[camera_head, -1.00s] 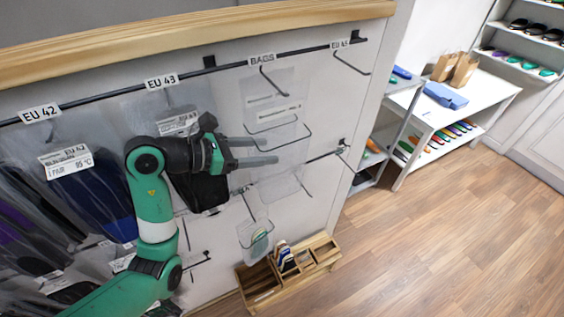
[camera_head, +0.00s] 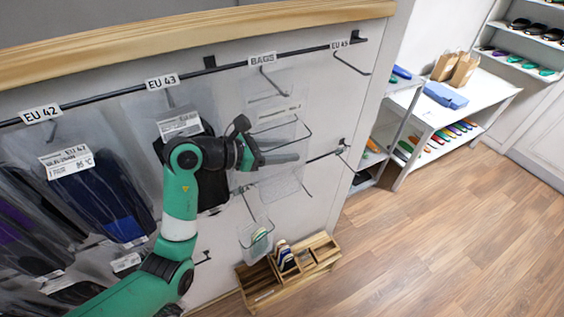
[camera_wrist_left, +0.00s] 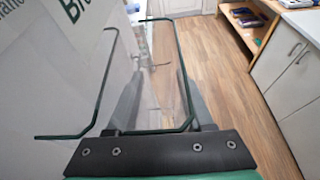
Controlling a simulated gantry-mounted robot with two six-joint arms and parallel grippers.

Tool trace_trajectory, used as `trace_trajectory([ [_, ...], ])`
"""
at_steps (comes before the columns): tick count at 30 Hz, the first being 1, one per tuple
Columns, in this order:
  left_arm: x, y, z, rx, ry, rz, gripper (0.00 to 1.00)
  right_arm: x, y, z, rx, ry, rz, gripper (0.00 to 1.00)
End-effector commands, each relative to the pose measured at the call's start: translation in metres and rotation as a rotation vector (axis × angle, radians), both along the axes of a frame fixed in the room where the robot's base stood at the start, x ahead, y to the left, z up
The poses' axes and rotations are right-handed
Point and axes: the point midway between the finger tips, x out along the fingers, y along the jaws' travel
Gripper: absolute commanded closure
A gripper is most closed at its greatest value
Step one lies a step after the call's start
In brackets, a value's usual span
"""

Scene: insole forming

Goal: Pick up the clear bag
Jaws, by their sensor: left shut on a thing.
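The clear bag (camera_head: 262,100) hangs under the BAGS sign (camera_head: 262,58) on the wall rack. It is see-through, with a white label strip. My left gripper (camera_head: 296,158) reaches across its lower part from the left, fingers pointing right, and is shut on it. In the left wrist view the clear bag (camera_wrist_left: 155,95) shows as a thin transparent sheet between the two dark fingers. Its exact edges are hard to tell from the bent rails nearby. My right gripper is out of view.
Packed insoles (camera_head: 100,195) hang at the left under EU 42 and EU 43. Bare hooks (camera_head: 350,63) stick out at the right. A wooden organiser (camera_head: 262,284) stands low by the wall. A white table (camera_head: 440,118) is at the right; the floor before it is clear.

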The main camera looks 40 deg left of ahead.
Motion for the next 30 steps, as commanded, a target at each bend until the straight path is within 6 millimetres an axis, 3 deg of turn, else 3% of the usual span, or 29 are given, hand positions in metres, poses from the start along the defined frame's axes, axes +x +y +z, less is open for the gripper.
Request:
trace_trajectory([
  [12, 0.000, 0.000, 0.001, 0.000, -0.001, 0.000, 1.00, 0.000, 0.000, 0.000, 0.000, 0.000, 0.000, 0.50],
  [18, 0.000, 0.000, 0.017, 0.002, -0.004, 0.000, 1.00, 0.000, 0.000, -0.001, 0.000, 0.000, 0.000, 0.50],
  [23, -0.010, -0.030, 0.014, 0.001, -0.002, -0.005, 1.00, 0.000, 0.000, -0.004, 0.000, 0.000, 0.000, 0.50],
  [30, -0.033, -0.098, 0.015, 0.001, -0.003, -0.009, 1.00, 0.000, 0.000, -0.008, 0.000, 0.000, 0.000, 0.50],
])
